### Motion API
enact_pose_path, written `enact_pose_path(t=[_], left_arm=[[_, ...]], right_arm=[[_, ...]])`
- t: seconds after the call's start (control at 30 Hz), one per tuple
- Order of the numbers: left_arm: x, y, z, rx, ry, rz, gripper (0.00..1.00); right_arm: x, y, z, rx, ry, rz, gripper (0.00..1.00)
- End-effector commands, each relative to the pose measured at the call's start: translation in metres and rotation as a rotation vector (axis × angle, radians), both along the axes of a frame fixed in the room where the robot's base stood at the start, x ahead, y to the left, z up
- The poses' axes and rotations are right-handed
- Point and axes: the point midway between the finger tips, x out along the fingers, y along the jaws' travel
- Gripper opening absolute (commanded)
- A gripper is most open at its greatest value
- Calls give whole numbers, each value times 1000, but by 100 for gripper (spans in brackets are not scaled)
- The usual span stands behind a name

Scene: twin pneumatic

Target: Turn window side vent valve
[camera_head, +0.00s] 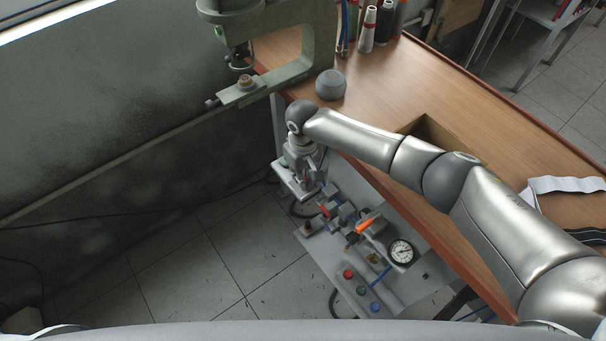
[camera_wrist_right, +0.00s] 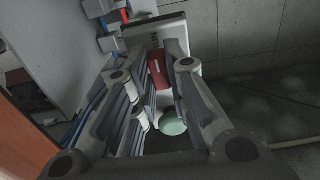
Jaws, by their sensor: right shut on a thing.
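My right gripper (camera_head: 303,178) reaches down past the table edge to the far, window-side end of a pneumatic panel. In the right wrist view its fingers (camera_wrist_right: 158,66) are closed around a red valve handle (camera_wrist_right: 159,74) with a small white mark. The handle sits between the fingertips, in front of a pale plate (camera_wrist_right: 155,24). In the head view the gripper hides this valve. Another valve with an orange-red handle (camera_head: 368,225) stands nearer on the panel, apart from the gripper. My left gripper is not in view.
A pressure gauge (camera_head: 401,252) and red, green and blue buttons (camera_head: 361,290) are on the near panel. A round pale green part (camera_wrist_right: 172,125) lies below the handle. Floor left is open.

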Motion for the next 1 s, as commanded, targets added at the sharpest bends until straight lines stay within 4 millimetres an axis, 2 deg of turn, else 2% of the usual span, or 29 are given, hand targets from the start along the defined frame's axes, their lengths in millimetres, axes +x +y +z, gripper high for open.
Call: enact_pose_path(t=[0.27, 0.47, 1.0], left_arm=[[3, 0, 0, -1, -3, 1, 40], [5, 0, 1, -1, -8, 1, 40], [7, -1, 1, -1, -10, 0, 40]], right_arm=[[0, 0, 0, 1, 1, 29, 0], [0, 0, 1, 1, 1, 125, 0], [0, 1, 1, 1, 0, 612, 0]])
